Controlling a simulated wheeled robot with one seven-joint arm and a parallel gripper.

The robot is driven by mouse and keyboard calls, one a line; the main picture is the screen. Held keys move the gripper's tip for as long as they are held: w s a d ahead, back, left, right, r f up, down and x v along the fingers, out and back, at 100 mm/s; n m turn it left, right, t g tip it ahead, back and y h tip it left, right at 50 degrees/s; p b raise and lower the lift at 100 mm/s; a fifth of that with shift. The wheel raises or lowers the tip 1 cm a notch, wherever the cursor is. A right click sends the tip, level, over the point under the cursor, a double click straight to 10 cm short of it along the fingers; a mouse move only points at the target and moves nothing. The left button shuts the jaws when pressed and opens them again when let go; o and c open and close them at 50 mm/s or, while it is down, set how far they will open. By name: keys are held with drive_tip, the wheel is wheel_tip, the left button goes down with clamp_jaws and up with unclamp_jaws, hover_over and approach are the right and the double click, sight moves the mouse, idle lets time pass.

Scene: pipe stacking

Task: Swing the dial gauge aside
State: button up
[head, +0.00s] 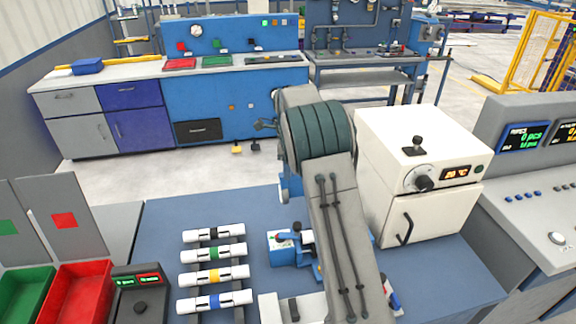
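I cannot make out the dial gauge for certain. A small blue fixture (282,252) with grey and red parts stands on the blue bench, just left of my arm. My arm hides what lies behind and to the right of it. Several white pipes with coloured bands lie in a stack-like row on a rack left of the fixture, among them a green-banded pipe (195,254) and a blue-banded pipe (195,305). My arm rises across the middle of the picture. My gripper's fingers do not show.
A white oven (398,140) stands right of my arm. A grey console (535,190) is at the far right. A green bin (25,292), a red bin (80,290) and a small dark box with a display (140,305) sit at the left. Bare bench lies behind the pipes.

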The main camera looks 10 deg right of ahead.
wheel_tip(320, 180, up, 14)
drive_tip(key=b, duration=0.1)
idle(0.5)
